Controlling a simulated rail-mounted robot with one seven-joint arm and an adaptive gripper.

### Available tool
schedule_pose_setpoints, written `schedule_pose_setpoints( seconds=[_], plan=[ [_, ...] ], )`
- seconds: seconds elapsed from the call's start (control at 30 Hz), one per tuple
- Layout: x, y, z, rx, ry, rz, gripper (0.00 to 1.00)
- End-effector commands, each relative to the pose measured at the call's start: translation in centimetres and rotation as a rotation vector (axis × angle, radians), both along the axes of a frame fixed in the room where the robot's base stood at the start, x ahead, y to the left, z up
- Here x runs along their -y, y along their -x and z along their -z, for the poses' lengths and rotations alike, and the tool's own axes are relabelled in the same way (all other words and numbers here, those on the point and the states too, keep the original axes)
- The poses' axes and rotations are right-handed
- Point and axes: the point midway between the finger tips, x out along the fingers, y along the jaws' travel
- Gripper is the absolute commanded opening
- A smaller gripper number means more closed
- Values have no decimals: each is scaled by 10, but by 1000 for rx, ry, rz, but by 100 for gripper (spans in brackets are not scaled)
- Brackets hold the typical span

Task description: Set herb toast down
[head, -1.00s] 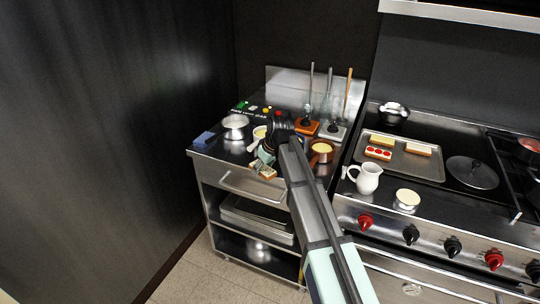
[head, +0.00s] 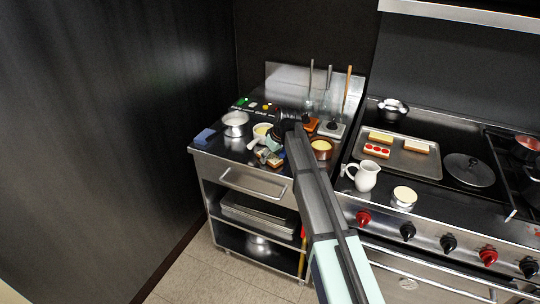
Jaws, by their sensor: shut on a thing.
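My gripper (head: 268,152) is at the front part of the left steel counter (head: 222,152). It is shut on a small piece of toast (head: 274,161), taken as the herb toast, low over or on the counter near its front edge. My arm covers part of this area. The toast is small and partly hidden by the fingers, so its topping and whether it touches the counter cannot be told.
A steel pot (head: 236,124), a white cup (head: 258,137), a copper pan (head: 321,150) and a blue block (head: 204,136) crowd the counter. On the stove, a tray (head: 418,165) holds several toasts, beside a white pitcher (head: 366,176) and a round tin (head: 404,197).

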Motion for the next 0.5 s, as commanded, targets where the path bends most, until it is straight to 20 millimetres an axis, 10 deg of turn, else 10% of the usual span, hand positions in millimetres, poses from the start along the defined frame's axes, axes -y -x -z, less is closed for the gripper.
schedule_pose_setpoints(
  seconds=[0.1, 0.13, 0.17, 0.5],
  plan=[
    [0, 0, 4, 0, 0, 0, 20],
    [0, 0, 4, 0, 0, 0, 58],
    [0, 0, 3, 0, 0, 0, 65],
    [0, 0, 2, 0, 0, 0, 65]
  ],
)
